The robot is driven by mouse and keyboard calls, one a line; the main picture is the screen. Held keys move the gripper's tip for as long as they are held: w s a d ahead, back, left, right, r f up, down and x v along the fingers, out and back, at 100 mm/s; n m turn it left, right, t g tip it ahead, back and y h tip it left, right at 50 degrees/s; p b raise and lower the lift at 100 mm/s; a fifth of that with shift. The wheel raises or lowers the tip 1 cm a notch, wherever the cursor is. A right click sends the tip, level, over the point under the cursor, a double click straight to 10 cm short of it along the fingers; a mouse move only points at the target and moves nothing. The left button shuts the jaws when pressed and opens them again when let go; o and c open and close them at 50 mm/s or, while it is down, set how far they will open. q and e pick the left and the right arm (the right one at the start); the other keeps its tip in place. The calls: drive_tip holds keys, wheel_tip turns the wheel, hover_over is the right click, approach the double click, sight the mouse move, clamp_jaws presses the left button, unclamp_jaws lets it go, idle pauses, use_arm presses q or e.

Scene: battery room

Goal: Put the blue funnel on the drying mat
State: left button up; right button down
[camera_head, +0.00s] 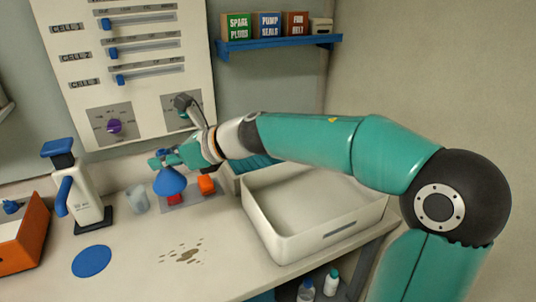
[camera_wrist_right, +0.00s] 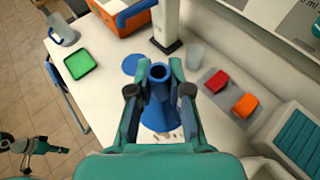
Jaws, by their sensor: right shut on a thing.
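The blue funnel (camera_head: 170,183) hangs above the white worktop, wide end down, spout up. My right gripper (camera_head: 165,158) is shut on its spout. In the right wrist view the funnel (camera_wrist_right: 158,118) sits between the two fingers. A flat round blue mat (camera_head: 91,261), which looks like the drying mat, lies bare on the worktop, to the left of the funnel and nearer the front. It also shows in the right wrist view (camera_wrist_right: 129,65), partly behind the gripper. My left gripper (camera_wrist_right: 22,145) shows at the lower left of the right wrist view; its opening is unclear.
A white stand with a blue handle (camera_head: 86,195) and a clear cup (camera_head: 137,199) stand behind the round mat. Red (camera_head: 174,199) and orange (camera_head: 207,184) blocks sit on a grey plate. A white basin (camera_head: 315,240) is at right. Brown spots (camera_head: 186,255) mark the front worktop.

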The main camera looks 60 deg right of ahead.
drive_tip(key=w+d+r+m+h+p, duration=0.1)
drive_tip(key=w+d+r+m+h, duration=0.15)
drive_tip(key=d+r, duration=0.35)
drive_tip(key=w+d+r+m+h+p, duration=0.1)
drive_tip(key=w+d+r+p, duration=0.2)
drive_tip(key=d, duration=0.6)
drive_tip(key=s+d+r+m+h+p, duration=0.1)
drive_tip(key=d+r+m+h+p, duration=0.2)
drive_tip(key=d, duration=1.7)
drive_tip(key=s+d+f+m+h+p, duration=0.25)
drive_tip(key=s+d+f, duration=0.25)
drive_tip(key=d+f, duration=0.25)
drive_tip(key=shift+n, duration=0.4)
drive_tip(key=shift+d+f+b, duration=0.2)
drive_tip(key=shift+f+b, duration=1.45)
drive_tip(key=shift+f, duration=3.15)
drive_tip(key=shift+d+f+b, duration=0.15)
drive_tip(key=shift+f+b, duration=1.5)
drive_tip(key=shift+f, duration=3.15)
